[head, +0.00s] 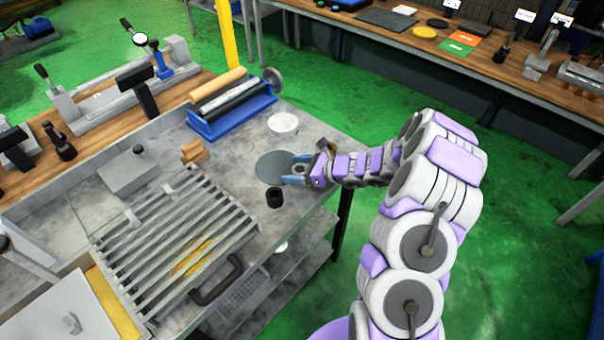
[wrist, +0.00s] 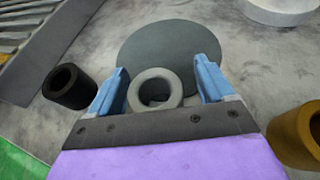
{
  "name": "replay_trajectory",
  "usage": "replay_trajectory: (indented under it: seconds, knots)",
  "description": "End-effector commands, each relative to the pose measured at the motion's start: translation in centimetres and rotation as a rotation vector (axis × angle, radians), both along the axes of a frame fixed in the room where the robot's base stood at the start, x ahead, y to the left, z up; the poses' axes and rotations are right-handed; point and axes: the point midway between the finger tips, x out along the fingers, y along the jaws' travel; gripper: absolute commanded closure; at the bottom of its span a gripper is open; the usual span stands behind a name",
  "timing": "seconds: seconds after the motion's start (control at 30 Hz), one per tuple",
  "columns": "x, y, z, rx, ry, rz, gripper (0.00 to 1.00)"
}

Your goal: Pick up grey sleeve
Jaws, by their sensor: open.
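The grey sleeve (wrist: 155,89) is a short light-grey ring with a round hole. In the wrist view it stands between the two blue fingers of my gripper (wrist: 160,86), with a gap on each side. The gripper is open around it. A dark grey round disc (wrist: 168,52) lies flat on the table under or just behind the sleeve. In the head view my gripper (head: 294,170) is low over the right part of the disc (head: 271,168), with the sleeve (head: 298,169) small between the fingers.
A black sleeve (wrist: 69,87) stands left of the gripper and a brass-coloured sleeve (wrist: 299,134) stands right. A white round dish (head: 283,123) sits behind the disc. A slatted grey rack (head: 175,240) and a blue tray with rollers (head: 232,115) stand on the table (head: 325,150).

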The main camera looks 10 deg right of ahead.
Motion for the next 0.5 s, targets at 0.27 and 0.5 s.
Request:
replay_trajectory:
  seconds: [0.27,0.5]
  knots:
    - [0.0,0.12,0.06,-0.001,0.0,0.0,0.36]
    - [-0.02,-0.06,0.04,0.0,0.0,0.001,0.58]
